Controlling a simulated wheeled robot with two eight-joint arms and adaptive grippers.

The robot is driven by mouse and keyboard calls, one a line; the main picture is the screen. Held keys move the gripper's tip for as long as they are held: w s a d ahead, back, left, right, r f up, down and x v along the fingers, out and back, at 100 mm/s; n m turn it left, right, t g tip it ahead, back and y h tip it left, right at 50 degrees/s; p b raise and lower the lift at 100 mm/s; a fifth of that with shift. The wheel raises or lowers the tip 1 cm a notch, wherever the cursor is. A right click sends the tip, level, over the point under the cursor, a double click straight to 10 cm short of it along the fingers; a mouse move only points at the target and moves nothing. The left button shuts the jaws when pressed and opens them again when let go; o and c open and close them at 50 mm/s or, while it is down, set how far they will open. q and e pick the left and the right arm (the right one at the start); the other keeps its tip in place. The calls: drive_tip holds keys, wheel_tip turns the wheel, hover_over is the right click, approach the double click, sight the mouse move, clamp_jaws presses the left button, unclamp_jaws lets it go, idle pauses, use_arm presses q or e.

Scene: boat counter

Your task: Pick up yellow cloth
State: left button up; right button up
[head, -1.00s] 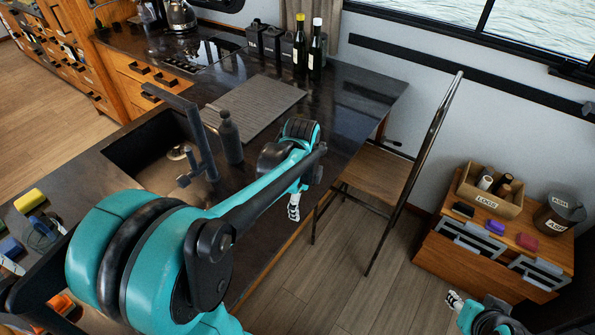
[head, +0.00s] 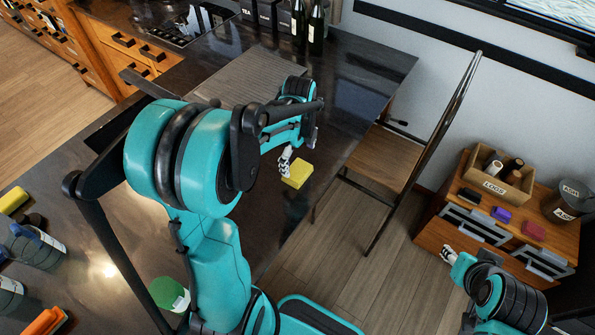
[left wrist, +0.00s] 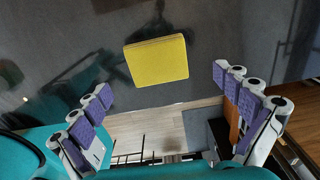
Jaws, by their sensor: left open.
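The yellow cloth (head: 297,175) is a small square block lying near the right edge of the dark counter. In the left wrist view the yellow cloth (left wrist: 157,62) lies flat ahead of my fingers, centred between them. My left gripper (head: 286,160) is just beside the cloth on its far left side. In the left wrist view my left gripper (left wrist: 163,88) is open with purple-padded fingers spread, and nothing is between them. My right gripper (head: 449,255) is at the lower right over the floor, small in view; I cannot tell its jaw state.
A chair (head: 385,155) stands against the counter's right side. Another yellow item (head: 12,200) lies at the far left. Dark bottles (head: 316,35) stand at the back. A wooden drawer unit (head: 425,238) carries a box (head: 515,190). A green container (head: 168,294) is beside my arm.

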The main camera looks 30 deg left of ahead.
sight(298, 171)
use_arm(q)
drive_tip(key=f, duration=0.1)
drive_tip(key=f+b, duration=0.1)
drive_tip(key=f, duration=0.3)
drive_tip(key=shift+s+d+b, duration=0.1)
drive_tip(key=shift+s+b, duration=0.15)
drive_tip(key=shift+b, duration=0.05)
drive_tip(key=shift+r, duration=0.1)
drive_tip(key=c, duration=1.2)
drive_tip(key=shift+r, duration=0.1)
drive_tip(key=shift+r, duration=0.3)
drive_tip(key=r, duration=0.1)
drive_tip(key=r+p, duration=0.2)
drive_tip(key=r, duration=0.1)
drive_tip(key=shift+s+d, duration=0.2)
drive_tip(key=shift+s, duration=0.1)
drive_tip(key=s+d+r+p, duration=0.3)
drive_tip(key=s+d+r, duration=0.2)
drive_tip(key=s, duration=0.4)
drive_tip(key=shift+s+d+r, duration=0.25)
drive_tip(key=shift+d+r, duration=0.05)
drive_tip(key=shift+r, duration=0.3)
